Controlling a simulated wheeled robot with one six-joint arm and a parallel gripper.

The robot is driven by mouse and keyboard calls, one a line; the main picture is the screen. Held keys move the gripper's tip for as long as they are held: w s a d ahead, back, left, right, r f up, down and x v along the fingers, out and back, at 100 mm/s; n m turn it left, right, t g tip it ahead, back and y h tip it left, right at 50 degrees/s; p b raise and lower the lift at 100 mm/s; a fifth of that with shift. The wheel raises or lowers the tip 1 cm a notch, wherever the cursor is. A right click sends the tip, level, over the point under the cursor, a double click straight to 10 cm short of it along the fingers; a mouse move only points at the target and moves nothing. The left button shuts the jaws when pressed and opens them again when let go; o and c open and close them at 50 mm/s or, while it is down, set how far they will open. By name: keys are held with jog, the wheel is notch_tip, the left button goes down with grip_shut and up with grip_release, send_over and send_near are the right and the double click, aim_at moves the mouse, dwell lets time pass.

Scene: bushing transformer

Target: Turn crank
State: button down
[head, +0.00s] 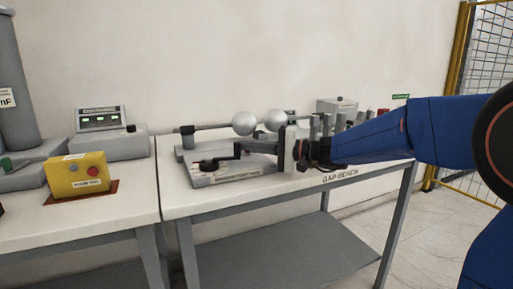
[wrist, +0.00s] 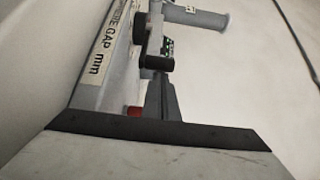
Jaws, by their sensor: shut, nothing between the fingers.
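The crank (head: 222,161) sits on a grey base labelled in the wrist view as a sphere gap scale in mm. It has a dark hub and an arm with a black handle (head: 237,150) standing up at its right end. The black handle also shows in the wrist view (wrist: 159,63). My gripper (head: 246,147) reaches in from the right, its fingers shut and empty. In the wrist view the closed fingertips (wrist: 160,77) lie just below the handle in the picture; I cannot tell whether they touch it.
Two metal spheres (head: 244,123) stand behind the crank on the gap bench (head: 225,203). Several grey posts and a box (head: 337,105) stand behind my arm.

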jog(key=shift+a, duration=0.15)
jog(key=shift+s, duration=0.85)
jog(key=shift+d, duration=0.2)
